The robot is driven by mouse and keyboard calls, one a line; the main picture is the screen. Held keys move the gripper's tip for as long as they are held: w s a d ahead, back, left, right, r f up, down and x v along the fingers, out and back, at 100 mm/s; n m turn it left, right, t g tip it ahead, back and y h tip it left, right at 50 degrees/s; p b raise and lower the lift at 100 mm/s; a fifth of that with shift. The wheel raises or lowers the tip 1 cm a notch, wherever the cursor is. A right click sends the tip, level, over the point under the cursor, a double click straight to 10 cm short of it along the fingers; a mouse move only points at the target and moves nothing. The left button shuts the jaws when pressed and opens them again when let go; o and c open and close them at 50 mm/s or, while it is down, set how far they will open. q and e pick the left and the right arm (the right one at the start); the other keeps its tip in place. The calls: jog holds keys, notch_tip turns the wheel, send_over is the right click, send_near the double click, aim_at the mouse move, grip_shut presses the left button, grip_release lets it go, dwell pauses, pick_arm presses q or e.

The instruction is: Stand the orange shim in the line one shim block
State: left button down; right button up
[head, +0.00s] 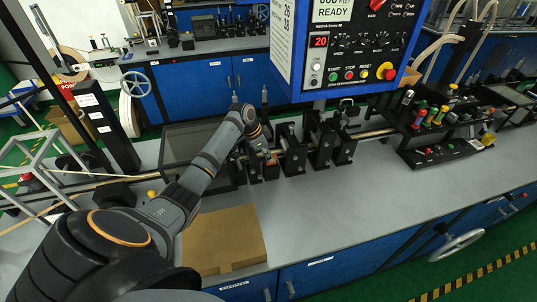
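My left arm reaches in from the lower left across the bench. My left gripper (266,153) points down at the row of black fixtures on the bench, left of the tall black plates. A small orange-tan piece (272,160) shows right at its fingertips. It may be the orange shim, but it is too small to tell whether it is held. Small dark blocks (270,172) stand just below it. I cannot tell which of them is the line one shim block. My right gripper is not in view.
Black upright plates (320,145) on a rod stand right of my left gripper. A control panel (340,45) hangs above them. A brown cardboard box (222,240) lies at the front. A black tool rack (435,130) stands right. The grey bench (370,195) is clear in front of the plates.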

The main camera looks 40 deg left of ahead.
pick_arm(q)
jog(key=shift+f, duration=0.75)
jog(key=c, duration=1.4)
grip_release()
jog(key=shift+c, duration=0.2)
notch_tip(320, 180, up, 10)
jog(key=shift+r, duration=0.1)
